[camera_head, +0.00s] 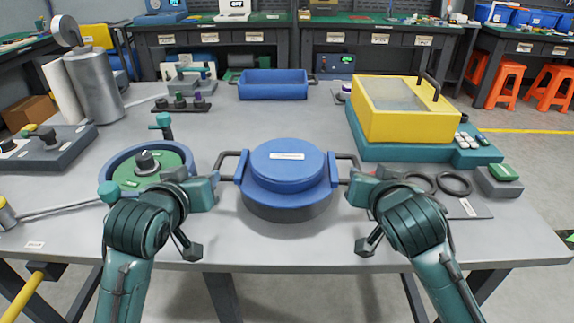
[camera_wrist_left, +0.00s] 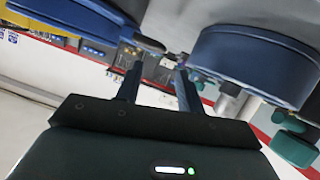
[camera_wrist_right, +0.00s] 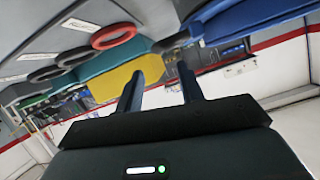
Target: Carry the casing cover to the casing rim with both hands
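The round blue casing cover (camera_head: 288,168), with a white label, sits level at the table's front middle. A dark grey round part (camera_head: 288,207) is directly under it; I cannot tell whether they are joined. Dark handles stick out left (camera_head: 225,158) and right (camera_head: 347,158). A blue ring with a green inside (camera_head: 112,165), perhaps the casing rim, stands to the left. My left gripper (camera_wrist_left: 160,68) is open, its fingers apart near the left handle (camera_wrist_left: 150,44). My right gripper (camera_wrist_right: 160,72) is open near the right handle (camera_wrist_right: 170,42). Neither visibly grips.
A yellow box (camera_head: 410,125) on a teal base stands at right. Black rings (camera_head: 455,183) lie on a mat in front of it. A blue bin (camera_head: 273,92) is at the back.

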